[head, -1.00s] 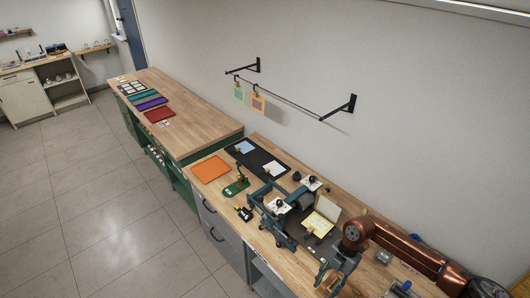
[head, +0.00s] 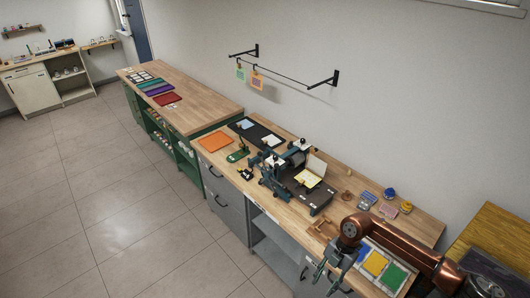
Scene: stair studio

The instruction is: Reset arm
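My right arm (head: 395,238), copper coloured, comes in from the lower right. My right gripper (head: 322,279) hangs at its end, by the front edge of the near workbench at the bottom of the view. Its dark fingers look apart, and I see nothing between them. My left arm and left gripper are not in view.
A dark press-like machine (head: 272,170) stands on the near bench (head: 228,172), with a yellow card (head: 308,179) on its bed. Blue, yellow and green sheets (head: 375,264) lie beside my arm. Small jars (head: 390,194) stand behind. The floor (head: 120,220) at left is clear.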

